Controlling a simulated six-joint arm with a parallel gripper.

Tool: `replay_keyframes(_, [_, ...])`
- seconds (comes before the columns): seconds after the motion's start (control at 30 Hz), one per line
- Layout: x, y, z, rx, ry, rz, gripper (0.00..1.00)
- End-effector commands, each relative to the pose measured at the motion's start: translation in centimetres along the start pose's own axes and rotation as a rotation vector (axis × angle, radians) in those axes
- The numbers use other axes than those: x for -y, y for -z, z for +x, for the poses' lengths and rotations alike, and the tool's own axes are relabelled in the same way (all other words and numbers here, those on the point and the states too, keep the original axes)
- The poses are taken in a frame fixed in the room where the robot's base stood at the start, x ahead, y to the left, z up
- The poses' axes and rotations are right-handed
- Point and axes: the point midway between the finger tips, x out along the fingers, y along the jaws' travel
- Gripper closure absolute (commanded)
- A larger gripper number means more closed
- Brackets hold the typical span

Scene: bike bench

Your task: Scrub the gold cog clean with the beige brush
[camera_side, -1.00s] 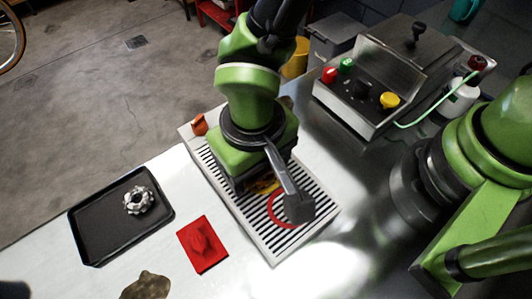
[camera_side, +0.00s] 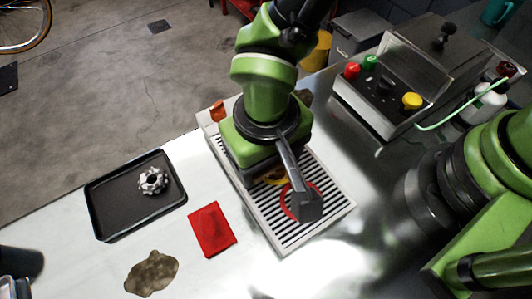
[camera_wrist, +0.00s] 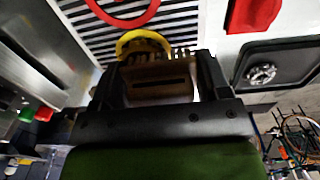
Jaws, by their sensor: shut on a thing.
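My gripper (camera_side: 256,168) is low over the slatted grate, and my arm hides much of it in the side view. In the wrist view my gripper (camera_wrist: 160,78) is shut on the beige brush, a brownish block (camera_wrist: 158,90) between the fingers with a row of bristles showing. The gold cog (camera_wrist: 143,42) lies on the grate just beyond the brush, partly hidden by it. A sliver of the gold cog (camera_side: 272,177) shows beside my gripper in the side view. I cannot tell whether the bristles touch the cog.
The grate (camera_side: 283,246) has a red ring mark (camera_side: 289,211) and an orange piece (camera_side: 217,112) at its far corner. To the left are a red cloth (camera_side: 212,231), a brown rag (camera_side: 152,273) and a black tray (camera_side: 112,208) with a silver cog (camera_side: 152,180). A control box (camera_side: 388,88) stands right.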

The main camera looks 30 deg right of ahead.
Motion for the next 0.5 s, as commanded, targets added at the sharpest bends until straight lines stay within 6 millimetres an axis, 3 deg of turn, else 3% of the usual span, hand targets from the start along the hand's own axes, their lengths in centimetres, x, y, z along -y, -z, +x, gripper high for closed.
replay_keyframes(0.5, [-3.3, 0.0, 0.0, 0.001, -0.001, 0.002, 0.58])
